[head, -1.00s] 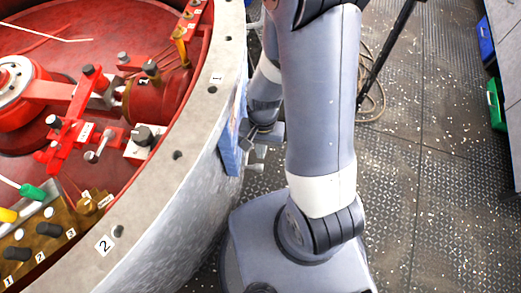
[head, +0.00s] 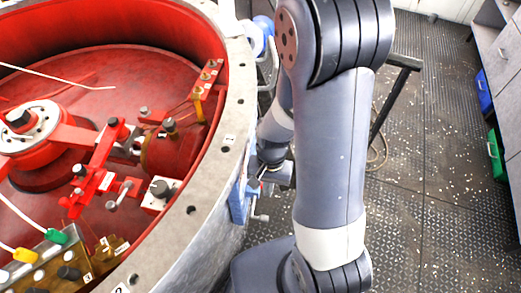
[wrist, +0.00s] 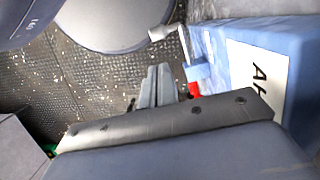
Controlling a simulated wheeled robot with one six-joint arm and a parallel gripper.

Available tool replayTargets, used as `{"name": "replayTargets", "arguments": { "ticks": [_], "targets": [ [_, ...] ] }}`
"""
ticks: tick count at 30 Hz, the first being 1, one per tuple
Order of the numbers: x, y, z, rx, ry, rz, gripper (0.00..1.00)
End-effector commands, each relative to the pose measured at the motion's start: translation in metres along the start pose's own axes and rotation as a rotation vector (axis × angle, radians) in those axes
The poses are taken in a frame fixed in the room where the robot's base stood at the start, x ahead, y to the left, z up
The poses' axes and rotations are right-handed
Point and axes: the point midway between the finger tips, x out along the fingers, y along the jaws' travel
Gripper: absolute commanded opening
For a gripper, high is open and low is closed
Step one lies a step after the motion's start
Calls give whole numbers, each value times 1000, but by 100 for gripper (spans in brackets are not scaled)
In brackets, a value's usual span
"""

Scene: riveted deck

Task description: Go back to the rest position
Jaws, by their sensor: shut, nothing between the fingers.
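My gripper (wrist: 159,70) shows in the wrist view as two grey fingers close together, shut and empty, over the dark deck. A blue box (wrist: 263,62) with a white lettered label stands to the right of the fingers, and a small red part lies between them. In the head view my gripper is partly hidden low behind my large arm link, close to the outer wall of the round housing (head: 205,185). The blue box (head: 238,203) shows there as a narrow strip against that wall.
The housing holds red machinery (head: 95,170), knobs and cables on the left. Deck floor with pale specks is open on the right. A green bin (head: 495,155), a blue bin (head: 484,92) and grey cabinets (head: 505,50) line the right edge. A dark stand (head: 395,85) is behind my arm.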

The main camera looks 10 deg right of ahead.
Motion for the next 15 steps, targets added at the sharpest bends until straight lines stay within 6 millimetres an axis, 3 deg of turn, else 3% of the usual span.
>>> {"name": "replayTargets", "arguments": {
  "ticks": [15],
  "targets": [
    [56,0,1,1,-3,1,0]
  ]
}}
